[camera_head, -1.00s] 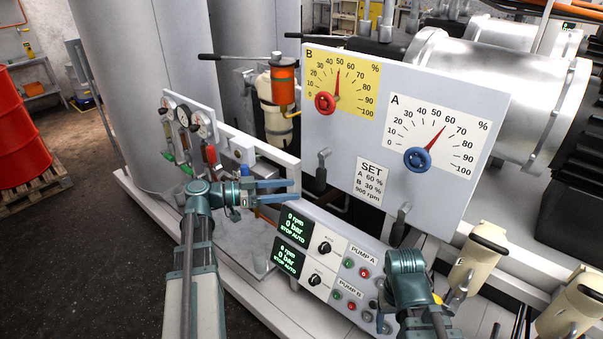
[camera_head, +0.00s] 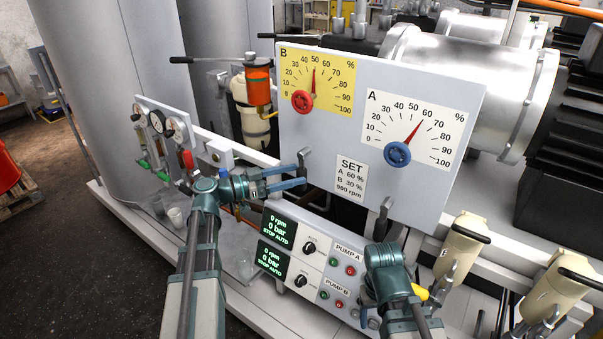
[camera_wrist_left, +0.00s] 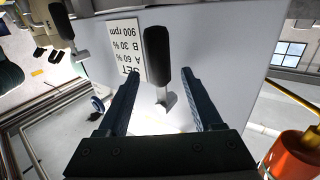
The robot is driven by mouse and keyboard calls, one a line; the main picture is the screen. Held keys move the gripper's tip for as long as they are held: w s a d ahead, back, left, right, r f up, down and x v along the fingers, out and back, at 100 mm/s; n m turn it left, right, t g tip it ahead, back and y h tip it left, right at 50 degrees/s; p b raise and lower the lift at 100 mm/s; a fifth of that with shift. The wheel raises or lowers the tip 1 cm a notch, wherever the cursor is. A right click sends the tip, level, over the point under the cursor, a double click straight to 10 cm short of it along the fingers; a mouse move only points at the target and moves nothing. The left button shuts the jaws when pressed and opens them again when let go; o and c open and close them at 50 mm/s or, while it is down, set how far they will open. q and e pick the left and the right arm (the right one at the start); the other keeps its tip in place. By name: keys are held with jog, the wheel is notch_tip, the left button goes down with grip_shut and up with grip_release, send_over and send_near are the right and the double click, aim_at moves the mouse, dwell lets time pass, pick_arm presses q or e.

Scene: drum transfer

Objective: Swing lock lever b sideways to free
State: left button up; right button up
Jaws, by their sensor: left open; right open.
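The lock lever under dial B (camera_head: 303,164), which I take as lever b, is a grey lever with a dark handle at the panel's lower left. My left gripper (camera_head: 305,177) is open at this lever. In the left wrist view the dark lever handle (camera_wrist_left: 157,52) stands ahead between the open fingers (camera_wrist_left: 150,82); contact cannot be told. A second lock lever (camera_head: 382,218) sits under dial A, and a dark lever also shows at the upper left of the wrist view (camera_wrist_left: 62,22). My right gripper (camera_head: 385,285) is low at the right, its fingertips mostly hidden.
The grey panel (camera_head: 450,190) carries a yellow dial B with a red knob (camera_head: 302,101) and a white dial A with a blue knob (camera_head: 397,154). The pump control box (camera_head: 325,262) lies below.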

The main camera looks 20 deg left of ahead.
aim_at(302, 173)
pick_arm(q)
jog(key=shift+x, duration=1.6)
grip_shut()
